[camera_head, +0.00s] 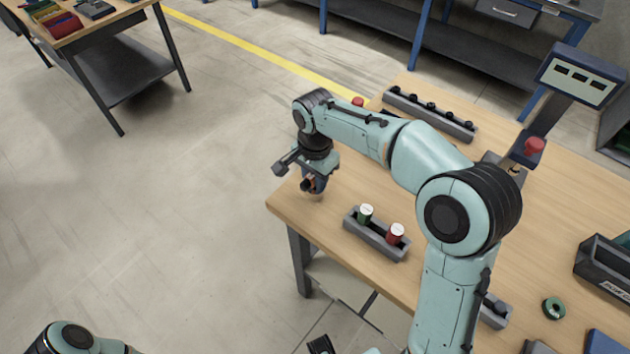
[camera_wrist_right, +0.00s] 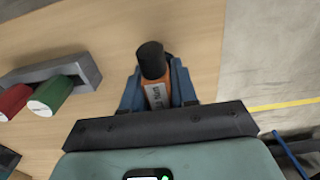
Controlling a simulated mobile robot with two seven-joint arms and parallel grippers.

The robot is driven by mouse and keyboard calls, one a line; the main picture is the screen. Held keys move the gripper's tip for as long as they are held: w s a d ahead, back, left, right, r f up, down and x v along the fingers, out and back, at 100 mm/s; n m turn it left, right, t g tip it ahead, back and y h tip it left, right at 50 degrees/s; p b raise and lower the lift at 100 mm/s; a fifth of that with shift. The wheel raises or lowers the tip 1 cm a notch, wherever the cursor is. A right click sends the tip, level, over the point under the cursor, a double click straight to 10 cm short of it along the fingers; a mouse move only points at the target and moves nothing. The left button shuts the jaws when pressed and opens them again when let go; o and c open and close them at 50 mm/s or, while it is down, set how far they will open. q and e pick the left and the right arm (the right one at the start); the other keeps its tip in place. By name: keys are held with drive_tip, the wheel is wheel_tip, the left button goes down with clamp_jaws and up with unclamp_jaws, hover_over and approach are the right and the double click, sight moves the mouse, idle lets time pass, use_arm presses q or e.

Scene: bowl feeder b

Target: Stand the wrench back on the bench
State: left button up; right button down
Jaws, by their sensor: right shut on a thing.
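My right gripper (camera_head: 313,186) is shut on the wrench, over the bench near its left corner. In the right wrist view the wrench (camera_wrist_right: 156,92) shows as an orange body with a black end and a white label, between the blue fingers (camera_wrist_right: 158,90). The fingers and wrist hide most of it in the head view, where only a little orange and dark shows. I cannot tell whether its lower end touches the bench (camera_head: 345,190). My left gripper is not in view; only a part of my left arm shows at the bottom left.
A grey holder (camera_head: 375,241) with a green can (camera_head: 365,214) and a red can (camera_head: 396,234) stands near the right gripper. A long grey rack (camera_head: 430,113) lies along the back. A red button (camera_head: 534,147), a green ring (camera_head: 554,307) and a dark bin (camera_head: 604,268) are farther right.

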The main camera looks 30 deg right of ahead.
drive_tip(key=shift+f, duration=0.35)
drive_tip(key=shift+f, duration=0.1)
drive_tip(key=c, duration=0.9)
unclamp_jaws()
drive_tip(key=shift+f, duration=0.1)
wheel_tip(320, 180, up, 12)
drive_tip(key=shift+r+p, duration=0.2)
drive_tip(key=shift+p, duration=0.95)
